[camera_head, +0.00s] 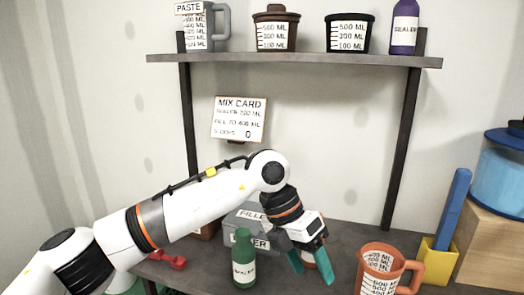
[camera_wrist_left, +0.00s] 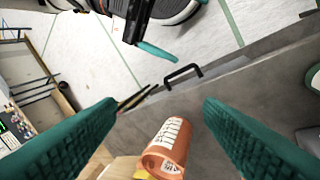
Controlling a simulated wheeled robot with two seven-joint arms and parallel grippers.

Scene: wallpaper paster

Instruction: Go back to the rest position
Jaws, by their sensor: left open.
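My left gripper (camera_head: 311,266) reaches in from the left in the head view, its teal fingers pointing down over the grey table. In the left wrist view the two teal fingers of my left gripper (camera_wrist_left: 160,138) are wide apart with nothing held. An orange measuring jug (camera_wrist_left: 167,145) shows beyond the gap. Dark parts with a teal finger (camera_wrist_left: 157,51), likely my right gripper, show at the top of the wrist view; its opening is unclear. The right arm is outside the head view.
The orange jug (camera_head: 385,272) stands right of my left gripper. A green bottle (camera_head: 244,259) and grey box (camera_head: 244,219) are close on its left. A yellow holder (camera_head: 437,262) is farther right. A shelf (camera_head: 300,60) with containers spans above the arm.

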